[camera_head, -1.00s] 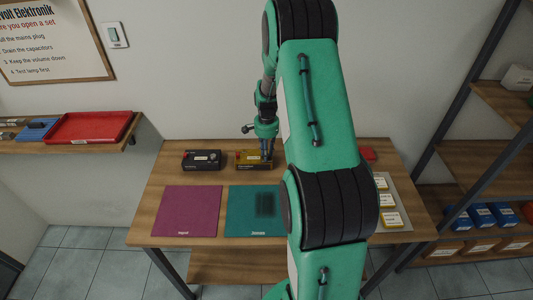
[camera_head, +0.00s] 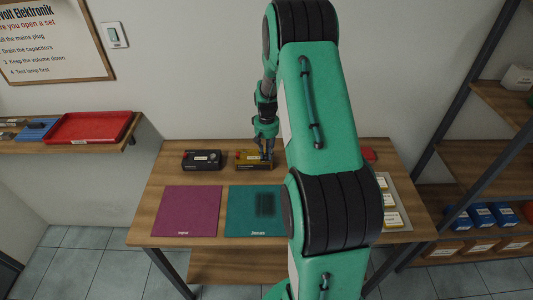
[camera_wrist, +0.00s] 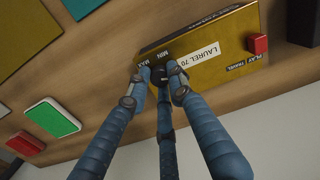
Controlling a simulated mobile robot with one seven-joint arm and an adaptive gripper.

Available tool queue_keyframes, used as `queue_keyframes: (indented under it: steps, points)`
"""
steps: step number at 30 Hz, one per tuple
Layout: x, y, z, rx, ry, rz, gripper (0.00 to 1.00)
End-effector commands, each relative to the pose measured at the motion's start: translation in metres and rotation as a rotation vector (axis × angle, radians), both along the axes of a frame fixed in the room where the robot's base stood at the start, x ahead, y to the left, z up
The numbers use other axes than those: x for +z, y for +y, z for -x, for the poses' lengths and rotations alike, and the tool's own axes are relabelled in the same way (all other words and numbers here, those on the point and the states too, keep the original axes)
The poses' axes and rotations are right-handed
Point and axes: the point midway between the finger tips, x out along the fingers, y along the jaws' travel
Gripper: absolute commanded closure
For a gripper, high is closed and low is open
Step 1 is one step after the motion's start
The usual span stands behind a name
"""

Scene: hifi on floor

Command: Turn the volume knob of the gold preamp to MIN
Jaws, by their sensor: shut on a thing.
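The gold preamp (camera_head: 243,161), labelled LAUREL 70, stands at the back of the bench. It fills the upper middle of the wrist view (camera_wrist: 215,45). Its dark volume knob (camera_wrist: 158,73) sits near one end of the face, with MIN and MAX printed beside it. My three-fingered gripper (camera_wrist: 161,82), also seen in the head view (camera_head: 264,156), is shut on the knob. The fingers hide much of the knob, and I cannot read where its pointer stands.
A red switch (camera_wrist: 258,44) marked PLAY and TRAVEL is on the preamp's face. A black unit (camera_head: 202,160) stands left of the preamp. Purple (camera_head: 187,211) and teal (camera_head: 242,211) mats lie in front. Yellow-and-white boxes (camera_head: 389,219) sit on a grey tray at right.

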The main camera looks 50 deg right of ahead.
Motion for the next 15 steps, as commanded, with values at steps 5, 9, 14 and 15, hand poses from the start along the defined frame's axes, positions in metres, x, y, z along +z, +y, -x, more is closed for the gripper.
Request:
queue_keyframes:
  steps: [5,9,14,15]
  points:
    - [0.0014,-0.0008,-0.0007,0.166,-0.001,0.002,1.00]
    - [0.0012,-0.0009,-0.0006,0.299,-0.001,0.002,1.00]
    - [0.0010,-0.0010,-0.0005,0.451,0.000,0.001,1.00]
    - [0.0010,-0.0009,-0.0004,0.488,0.000,0.001,1.00]
